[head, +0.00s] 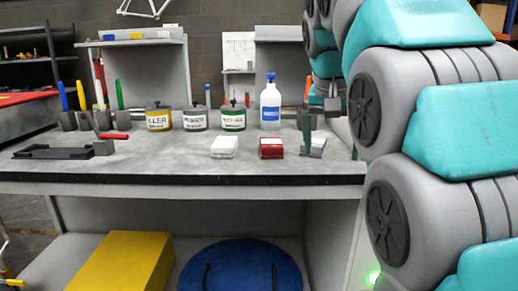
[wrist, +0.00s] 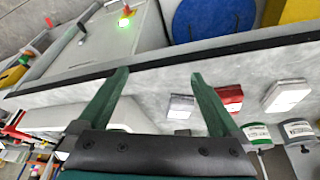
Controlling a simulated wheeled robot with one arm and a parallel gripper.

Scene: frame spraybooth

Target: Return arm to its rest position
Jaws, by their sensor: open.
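My gripper (head: 330,152) hangs over the right end of the grey workbench (head: 185,168), with its green fingers pointing down. In the wrist view my gripper (wrist: 160,76) shows its two fingers spread wide apart with nothing held between them. A grey-and-white block (head: 313,147) lies on the bench close to the fingers; it shows in the wrist view (wrist: 181,105) beside one finger. My arm fills the right side of the head view and hides what is behind it.
A red block (head: 271,148) and a white block (head: 224,146) lie left of the gripper. A white bottle (head: 270,105) and green-labelled can (head: 233,118) stand behind. A black tray (head: 55,152) lies at far left. A yellow box (head: 122,262) and blue round thing (head: 240,268) are below.

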